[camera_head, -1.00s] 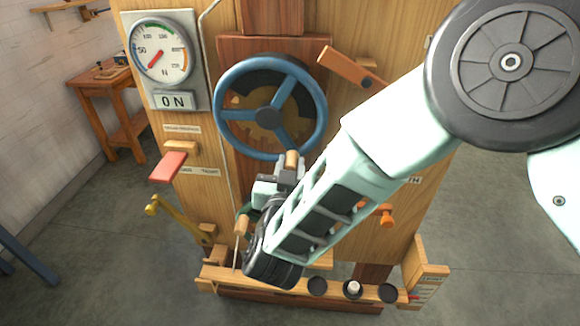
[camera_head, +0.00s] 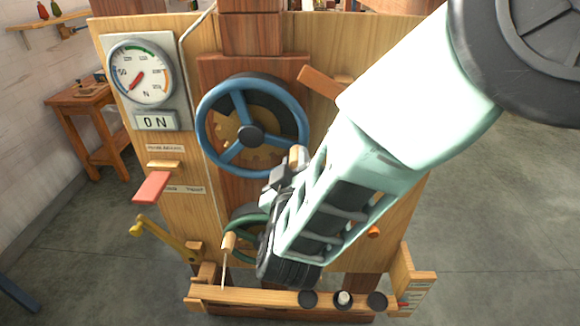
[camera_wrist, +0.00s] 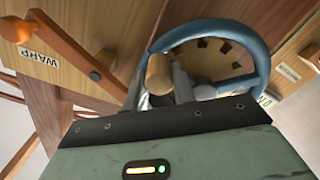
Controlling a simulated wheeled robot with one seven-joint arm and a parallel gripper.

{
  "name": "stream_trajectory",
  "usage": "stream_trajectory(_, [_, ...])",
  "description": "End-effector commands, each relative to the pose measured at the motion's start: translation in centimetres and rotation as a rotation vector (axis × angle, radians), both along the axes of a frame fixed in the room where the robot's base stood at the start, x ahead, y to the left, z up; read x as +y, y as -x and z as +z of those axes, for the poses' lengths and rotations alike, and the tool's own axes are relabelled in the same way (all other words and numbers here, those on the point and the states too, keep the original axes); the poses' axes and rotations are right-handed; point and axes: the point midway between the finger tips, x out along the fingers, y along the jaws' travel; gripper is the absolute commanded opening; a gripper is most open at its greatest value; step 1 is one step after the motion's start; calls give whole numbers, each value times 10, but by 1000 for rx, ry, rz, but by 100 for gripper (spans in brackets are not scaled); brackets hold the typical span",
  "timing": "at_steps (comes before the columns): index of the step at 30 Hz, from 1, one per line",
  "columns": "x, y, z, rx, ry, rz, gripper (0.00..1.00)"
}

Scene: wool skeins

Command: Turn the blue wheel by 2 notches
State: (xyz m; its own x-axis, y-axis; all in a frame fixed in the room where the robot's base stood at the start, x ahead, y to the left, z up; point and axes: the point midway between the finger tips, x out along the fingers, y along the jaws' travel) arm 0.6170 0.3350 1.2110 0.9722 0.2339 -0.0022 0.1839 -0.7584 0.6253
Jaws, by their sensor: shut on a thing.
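The blue wheel (camera_head: 250,135) is mounted upright on the wooden panel, with three spokes and a dark and brown toothed disc behind it. Its wooden knob (camera_head: 298,155) is at the lower right of the rim. My gripper (camera_head: 287,172) is at that knob and shut on it. In the wrist view the knob (camera_wrist: 158,75) stands between the fingers, with the blue rim (camera_wrist: 262,60) behind. My arm hides part of the panel right of the wheel.
A green wheel (camera_head: 240,222) with a wooden knob sits below, partly behind my gripper. A gauge (camera_head: 140,72) and an ON sign (camera_head: 155,121) are upper left.

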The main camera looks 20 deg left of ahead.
Motion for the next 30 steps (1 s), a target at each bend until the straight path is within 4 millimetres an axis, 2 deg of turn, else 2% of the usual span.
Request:
stream_trajectory(1, [-2,-1,7,-12,31,-3,0])
stream_trajectory(9, [-3,-1,19,-43,157,-3,0])
stream_trajectory(29, [-4,-2,24,-57,206,-4,0])
stream_trajectory(30, [-3,-2,24,-56,207,-5,37])
